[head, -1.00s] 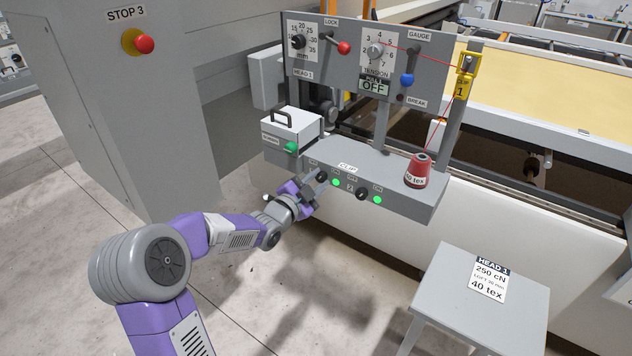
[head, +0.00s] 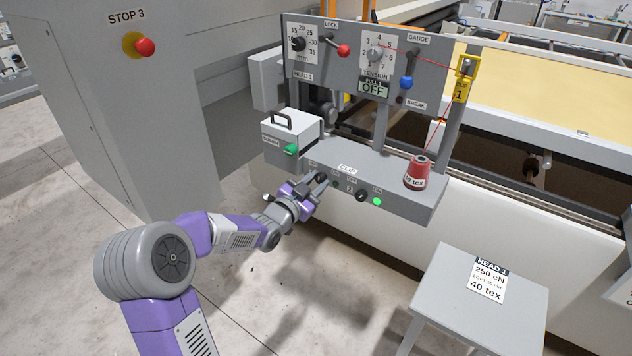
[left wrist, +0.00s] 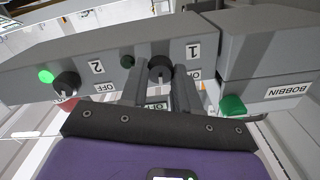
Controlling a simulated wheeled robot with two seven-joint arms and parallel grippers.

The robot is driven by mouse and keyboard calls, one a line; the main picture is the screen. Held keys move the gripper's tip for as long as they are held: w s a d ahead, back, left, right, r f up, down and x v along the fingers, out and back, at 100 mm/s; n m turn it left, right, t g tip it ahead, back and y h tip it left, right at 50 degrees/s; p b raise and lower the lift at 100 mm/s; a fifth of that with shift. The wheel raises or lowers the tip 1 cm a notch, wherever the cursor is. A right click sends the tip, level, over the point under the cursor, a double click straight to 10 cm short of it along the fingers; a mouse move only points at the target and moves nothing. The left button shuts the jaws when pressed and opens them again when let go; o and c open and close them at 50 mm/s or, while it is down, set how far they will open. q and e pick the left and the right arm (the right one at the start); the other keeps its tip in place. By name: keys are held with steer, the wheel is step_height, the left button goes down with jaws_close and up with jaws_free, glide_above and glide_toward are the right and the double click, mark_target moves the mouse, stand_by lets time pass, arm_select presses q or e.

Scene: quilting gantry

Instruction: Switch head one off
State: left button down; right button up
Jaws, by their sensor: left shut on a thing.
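My left gripper (head: 322,183) is at the left end of the grey switch box (head: 400,190). In the left wrist view its two fingers (left wrist: 161,85) are on either side of the black knob by label 1 (left wrist: 160,66) and shut on it. The round lamp (left wrist: 127,61) beside this knob is dark green and unlit. The knob by label 2 (left wrist: 66,84) stands clear of the gripper, and its lamp (left wrist: 46,76) glows green; in the head view that lamp (head: 377,201) is lit too. My right gripper is out of view.
A bobbin box (head: 290,138) with a green knob (head: 291,149) adjoins the switch box. A red thread cone (head: 418,172) stands on top. The panel (head: 345,60) above has dials, levers and an OFF display (head: 373,88). A small grey table (head: 450,290) stands at front right.

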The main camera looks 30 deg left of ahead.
arm_select(q)
steer(key=n+p, duration=0.2)
steer(key=n, duration=0.5)
stand_by(0.6)
steer(key=c, duration=0.8)
jaws_free()
steer(key=shift+s, duration=0.1)
steer(key=s, duration=0.7)
steer(key=shift+s+a+p, duration=0.2)
steer(key=shift+a+p, duration=0.15)
